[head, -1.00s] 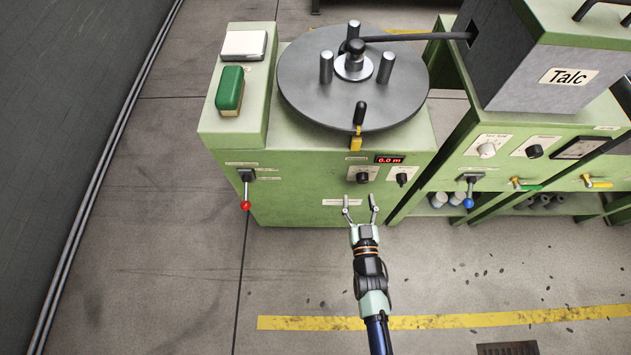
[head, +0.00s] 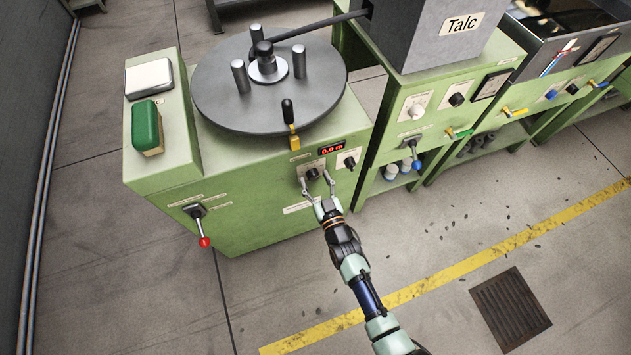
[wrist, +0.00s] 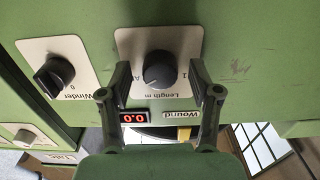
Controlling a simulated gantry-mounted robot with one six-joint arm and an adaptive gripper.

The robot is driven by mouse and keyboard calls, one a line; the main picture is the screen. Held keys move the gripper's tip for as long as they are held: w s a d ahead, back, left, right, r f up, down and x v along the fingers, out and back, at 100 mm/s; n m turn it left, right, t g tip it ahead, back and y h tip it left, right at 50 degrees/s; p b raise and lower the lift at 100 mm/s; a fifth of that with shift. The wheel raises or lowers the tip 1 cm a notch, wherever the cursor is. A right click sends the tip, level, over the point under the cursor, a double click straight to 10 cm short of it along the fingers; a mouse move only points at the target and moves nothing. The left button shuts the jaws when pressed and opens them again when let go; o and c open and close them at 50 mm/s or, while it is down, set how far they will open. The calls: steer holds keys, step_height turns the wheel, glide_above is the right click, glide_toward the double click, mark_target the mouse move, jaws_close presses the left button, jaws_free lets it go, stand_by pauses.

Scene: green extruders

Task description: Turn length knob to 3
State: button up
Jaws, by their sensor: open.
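The length knob (wrist: 159,70) is a round black knob on a pale plate labelled "Length m" in the wrist view, where the picture is upside down. In the head view the knob (head: 312,174) sits on the front of the green winder machine, below the disc. My gripper (head: 316,180) is open in front of the knob. In the wrist view its two fingers (wrist: 160,85) stand on either side of the knob, with gaps to it. I cannot tell which number the knob points to.
The black Winder knob (wrist: 54,76) is beside the length plate. A red display (head: 332,149) reads 0.0 m. A red-tipped lever (head: 203,238) hangs at the left, and a yellow-based lever (head: 291,130) stands above.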

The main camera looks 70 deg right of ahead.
steer(key=c, duration=1.1)
steer(key=shift+c, duration=0.2)
steer(key=shift+n, duration=0.3)
steer(key=n+p, duration=0.1)
steer(key=n, duration=0.2)
steer(key=shift+r, duration=0.1)
steer(key=shift+n+p, duration=0.55)
steer(key=shift+n, duration=1.45)
steer(key=o, duration=1.1)
steer(key=shift+o, duration=0.2)
